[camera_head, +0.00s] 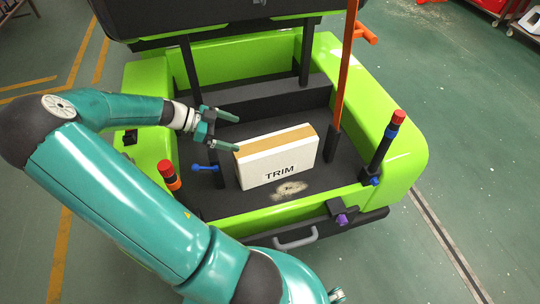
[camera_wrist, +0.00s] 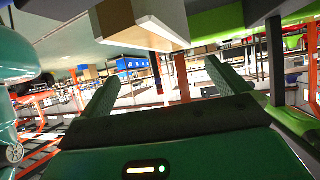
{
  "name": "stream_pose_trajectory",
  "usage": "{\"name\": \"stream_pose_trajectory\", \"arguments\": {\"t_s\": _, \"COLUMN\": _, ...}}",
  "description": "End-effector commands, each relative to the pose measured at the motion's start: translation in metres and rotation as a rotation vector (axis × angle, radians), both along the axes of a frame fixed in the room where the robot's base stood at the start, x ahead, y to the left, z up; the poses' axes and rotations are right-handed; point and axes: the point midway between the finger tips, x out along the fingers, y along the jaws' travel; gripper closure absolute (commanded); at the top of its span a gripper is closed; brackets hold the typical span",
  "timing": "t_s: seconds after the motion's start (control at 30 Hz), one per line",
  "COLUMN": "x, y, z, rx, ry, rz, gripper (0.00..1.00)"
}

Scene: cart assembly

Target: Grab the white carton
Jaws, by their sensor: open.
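The white carton (camera_head: 280,163) stands on the dark floor of the green cart's rear bed. It has a tan band along its top and "TRIM" printed on the front. My gripper (camera_head: 229,132) is open and empty, just left of the carton's upper left corner, with its fingers pointing right. In the wrist view, a white and tan block that looks like the carton (camera_wrist: 155,24) is at the top. It lies beyond and off to one side of the gap between my open fingers (camera_wrist: 160,86). I cannot tell whether the lower finger touches the carton.
The green cart (camera_head: 400,150) surrounds the bed with raised walls. Dark posts (camera_head: 190,80), an orange pole (camera_head: 345,75) and a red-topped dark post (camera_head: 385,145) stand around it. A blue-ended lever (camera_head: 205,168) is just below my gripper. Bed floor is free right of the carton.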

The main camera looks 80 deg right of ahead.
Motion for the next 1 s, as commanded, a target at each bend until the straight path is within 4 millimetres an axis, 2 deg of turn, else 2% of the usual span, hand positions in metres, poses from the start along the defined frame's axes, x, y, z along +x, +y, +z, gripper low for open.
{"name": "stream_pose_trajectory", "arguments": {"t_s": 0.33, "x": -0.058, "y": -0.019, "z": -0.031, "rx": 0.003, "ry": 0.001, "rz": -0.002, "gripper": 0.0}}
{"name": "stream_pose_trajectory", "arguments": {"t_s": 0.63, "x": -0.079, "y": -0.029, "z": -0.042, "rx": 0.003, "ry": -0.001, "rz": -0.001, "gripper": 0.0}}
{"name": "stream_pose_trajectory", "arguments": {"t_s": 0.83, "x": -0.103, "y": -0.041, "z": -0.055, "rx": 0.003, "ry": 0.0, "rz": -0.002, "gripper": 0.0}}
{"name": "stream_pose_trajectory", "arguments": {"t_s": 1.0, "x": -0.109, "y": -0.044, "z": -0.06, "rx": 0.003, "ry": -0.001, "rz": 0.004, "gripper": 0.0}}
